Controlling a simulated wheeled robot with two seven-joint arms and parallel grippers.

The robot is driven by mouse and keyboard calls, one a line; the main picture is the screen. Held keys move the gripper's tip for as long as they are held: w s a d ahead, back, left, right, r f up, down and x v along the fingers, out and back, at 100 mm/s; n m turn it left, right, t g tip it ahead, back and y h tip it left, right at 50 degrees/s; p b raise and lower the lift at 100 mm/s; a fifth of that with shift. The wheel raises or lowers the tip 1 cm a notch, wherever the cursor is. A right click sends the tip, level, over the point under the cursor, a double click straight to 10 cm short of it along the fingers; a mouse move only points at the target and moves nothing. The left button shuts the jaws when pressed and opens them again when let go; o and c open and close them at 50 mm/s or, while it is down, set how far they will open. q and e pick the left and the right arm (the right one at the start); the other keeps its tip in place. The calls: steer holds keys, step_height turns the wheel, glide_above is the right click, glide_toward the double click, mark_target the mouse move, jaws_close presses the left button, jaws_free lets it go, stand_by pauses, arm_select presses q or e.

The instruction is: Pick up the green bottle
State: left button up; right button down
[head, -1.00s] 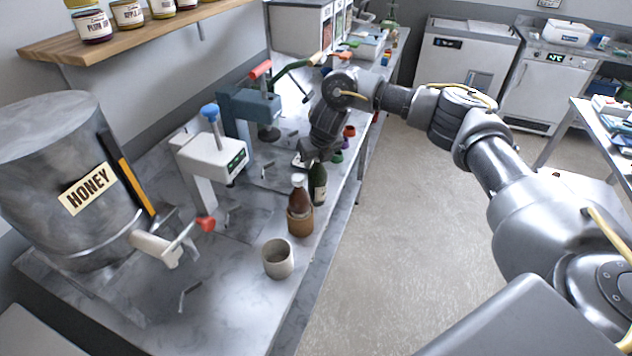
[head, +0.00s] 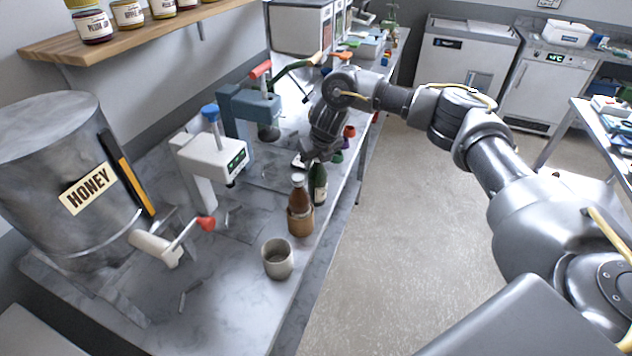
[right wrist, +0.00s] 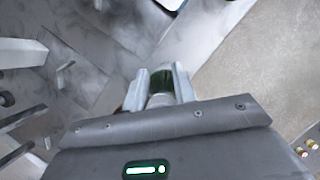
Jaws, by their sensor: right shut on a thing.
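The green bottle (head: 318,187) is dark with a pale label and stands upright near the right edge of the metal counter. My right gripper (head: 318,157) is at its top, coming from behind and above. In the right wrist view the two fingers (right wrist: 161,85) are shut on the bottle, with its green glass (right wrist: 161,77) showing between them. A brown bottle (head: 299,194) in a tan holder (head: 300,222) stands just in front and to the left, hiding part of the green bottle. My left gripper is not in view.
A grey cup (head: 278,259) stands nearer on the counter (head: 235,300). A honey drum (head: 65,170) with a red-handled tap is at left. White (head: 212,157) and blue (head: 250,106) presses stand behind. Open floor lies right of the counter.

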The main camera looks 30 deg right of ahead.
steer(key=shift+s+f, duration=0.2)
steer(key=shift+f, duration=0.15)
